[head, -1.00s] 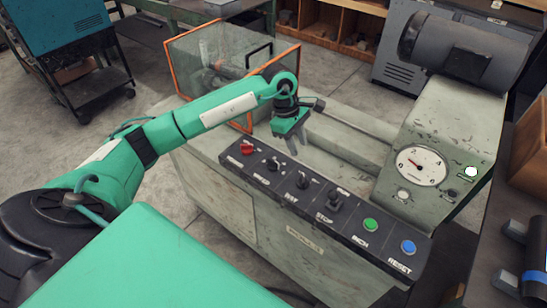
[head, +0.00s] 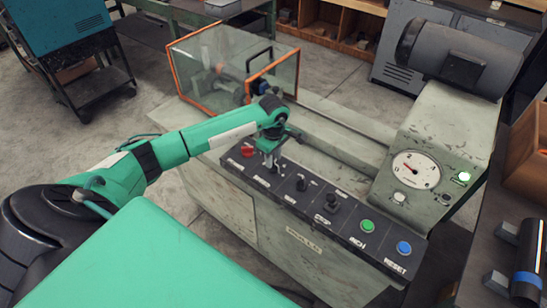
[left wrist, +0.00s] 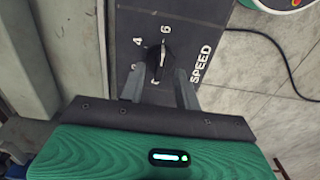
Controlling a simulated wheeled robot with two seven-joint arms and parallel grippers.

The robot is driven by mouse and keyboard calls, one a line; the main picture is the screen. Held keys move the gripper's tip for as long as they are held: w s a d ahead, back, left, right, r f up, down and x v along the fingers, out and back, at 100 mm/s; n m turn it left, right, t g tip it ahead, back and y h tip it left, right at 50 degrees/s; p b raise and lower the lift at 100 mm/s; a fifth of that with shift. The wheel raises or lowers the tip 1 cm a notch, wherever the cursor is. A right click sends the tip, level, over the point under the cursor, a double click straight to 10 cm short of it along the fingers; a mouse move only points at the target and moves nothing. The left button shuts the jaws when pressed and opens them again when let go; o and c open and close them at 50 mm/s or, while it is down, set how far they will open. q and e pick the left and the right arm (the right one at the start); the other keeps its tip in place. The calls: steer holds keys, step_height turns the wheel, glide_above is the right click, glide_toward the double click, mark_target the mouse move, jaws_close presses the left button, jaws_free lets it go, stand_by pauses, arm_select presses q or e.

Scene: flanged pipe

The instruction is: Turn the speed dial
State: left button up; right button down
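The speed dial (left wrist: 159,64) is a black knob on the dark panel, seen in the left wrist view beside the printed word SPEED. Its light pointer line aims close to the 6, with the 4 to the left. My left gripper (left wrist: 160,88) is open, with one finger on each side of the knob and narrow gaps showing. In the head view my left gripper (head: 268,160) points down at the control panel (head: 310,208) and mostly hides the dial. My right gripper is not in view.
A red knob (head: 247,151) sits left of the dial. Black switches (head: 302,183), a green button (head: 367,226) and a blue button (head: 404,248) run to the right. A clear guard with orange edges (head: 222,65) stands behind my left arm. A gauge (head: 416,170) is at right.

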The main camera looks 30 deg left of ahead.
arm_select(q)
steer(key=shift+f, duration=0.95)
steer(key=shift+c, duration=0.2)
jaws_close()
